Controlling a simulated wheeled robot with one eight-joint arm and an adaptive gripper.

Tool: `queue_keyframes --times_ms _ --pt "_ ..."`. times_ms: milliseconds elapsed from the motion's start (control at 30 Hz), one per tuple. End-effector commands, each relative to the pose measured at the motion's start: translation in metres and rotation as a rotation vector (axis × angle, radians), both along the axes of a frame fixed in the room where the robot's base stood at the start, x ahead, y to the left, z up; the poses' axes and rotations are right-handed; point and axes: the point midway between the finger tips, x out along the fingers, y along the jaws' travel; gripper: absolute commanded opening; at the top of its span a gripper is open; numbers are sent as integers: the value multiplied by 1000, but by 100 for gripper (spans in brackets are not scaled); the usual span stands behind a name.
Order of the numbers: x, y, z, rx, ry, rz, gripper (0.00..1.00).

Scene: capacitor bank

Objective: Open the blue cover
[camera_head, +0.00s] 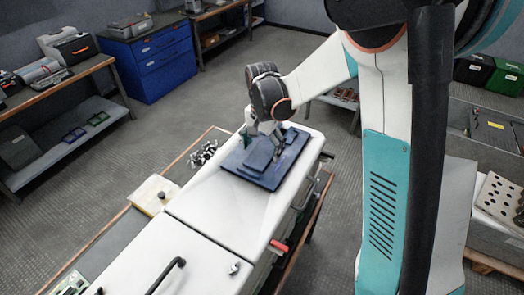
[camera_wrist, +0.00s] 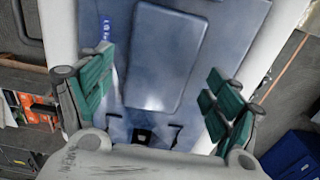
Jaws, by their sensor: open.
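The blue cover (camera_head: 246,164) is a flat blue panel with a raised rectangular middle, lying on top of the long white cabinet (camera_head: 205,200) toward its far end. In the wrist view, the cover (camera_wrist: 165,58) fills the middle, with its raised panel between my fingers. My gripper (camera_head: 262,140) is above the cover, pointing down, and its arm hides part of the far side. In the wrist view, my gripper (camera_wrist: 158,92) is open, with green finger pads wide apart and nothing between them. I cannot tell whether the fingertips touch the cover.
A black handle (camera_head: 168,275) and a red-tipped lever (camera_head: 278,246) are on the white cabinet. Small parts (camera_head: 203,153) lie on the bench along its left side. A blue drawer cabinet (camera_head: 150,62) stands behind. The floor at left is clear.

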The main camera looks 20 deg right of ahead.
Motion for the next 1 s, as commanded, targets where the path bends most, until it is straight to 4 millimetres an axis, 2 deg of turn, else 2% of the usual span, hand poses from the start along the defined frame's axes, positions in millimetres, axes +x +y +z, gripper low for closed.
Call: queue_keyframes --times_ms 133,400,433,467,700,1000 --pt "0 0 -9 0 0 0 83" --pt "0 0 -10 0 0 0 83" --pt "0 0 -10 0 0 0 81" --pt "0 0 -10 0 0 0 74" --pt "0 0 -9 0 0 0 20" --pt "-2 2 -10 1 1 1 20"
